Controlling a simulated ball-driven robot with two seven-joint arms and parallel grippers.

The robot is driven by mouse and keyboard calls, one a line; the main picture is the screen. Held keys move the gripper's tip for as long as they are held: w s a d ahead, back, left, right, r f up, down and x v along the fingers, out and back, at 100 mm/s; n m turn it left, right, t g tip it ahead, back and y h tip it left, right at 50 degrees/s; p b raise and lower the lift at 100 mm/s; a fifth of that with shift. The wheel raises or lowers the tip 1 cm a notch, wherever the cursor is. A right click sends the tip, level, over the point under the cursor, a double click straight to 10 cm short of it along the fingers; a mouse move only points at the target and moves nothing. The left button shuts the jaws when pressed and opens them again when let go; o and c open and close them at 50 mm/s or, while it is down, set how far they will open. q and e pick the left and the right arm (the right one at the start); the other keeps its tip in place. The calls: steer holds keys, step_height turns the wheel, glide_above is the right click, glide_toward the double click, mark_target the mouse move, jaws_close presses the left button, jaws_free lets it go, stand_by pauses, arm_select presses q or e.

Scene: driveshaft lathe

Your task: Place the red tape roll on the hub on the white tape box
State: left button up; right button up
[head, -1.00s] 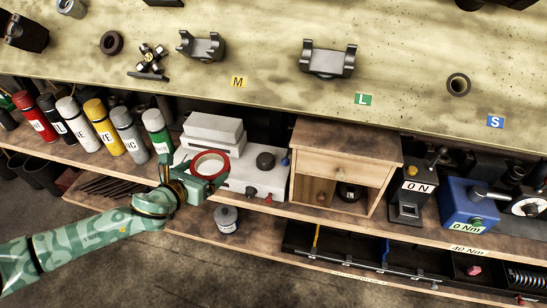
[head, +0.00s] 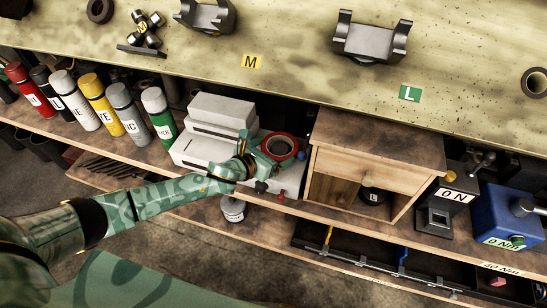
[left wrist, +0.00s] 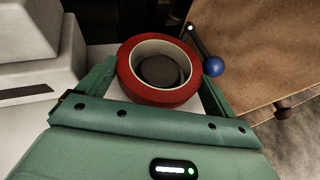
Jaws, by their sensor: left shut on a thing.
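The red tape roll (head: 279,156) is at the right end of the white tape box (head: 192,154) on the shelf. My left gripper (head: 268,152) is shut on the roll, with a finger on either side of it. In the left wrist view the roll (left wrist: 150,93) lies between the green fingers (left wrist: 160,85). The dark round hub (left wrist: 160,70) shows through the roll's opening, roughly in line with it. I cannot tell whether the roll is around the hub or just above it. In the head view the roll mostly hides the hub. My right gripper is not in view.
A blue ball-ended lever (left wrist: 212,66) stands close to the right of the roll. A wooden cabinet (head: 372,150) is right of the box. Spray cans (head: 158,115) stand left. The workbench (head: 300,60) overhangs behind, and a small pot (head: 233,209) sits in front.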

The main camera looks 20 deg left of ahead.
arm_select(q)
step_height(320, 180, down, 2)
steer(key=shift+f, duration=0.1)
steer(key=shift+s+r, duration=0.1)
steer(key=shift+r, duration=0.1)
steer(key=shift+f, duration=0.1)
steer(key=o, duration=0.7)
steer(key=shift+f+b, duration=0.1)
steer(key=shift+b, duration=0.2)
steer(key=shift+s+a+r, duration=0.1)
steer(key=shift+s+r, duration=0.1)
steer(key=shift+r, duration=0.1)
steer(key=p+v, duration=0.1)
steer(key=v, duration=1)
steer(key=shift+s+a+p, duration=0.15)
steer(key=shift+s+p, duration=0.05)
steer(key=shift+p, duration=0.15)
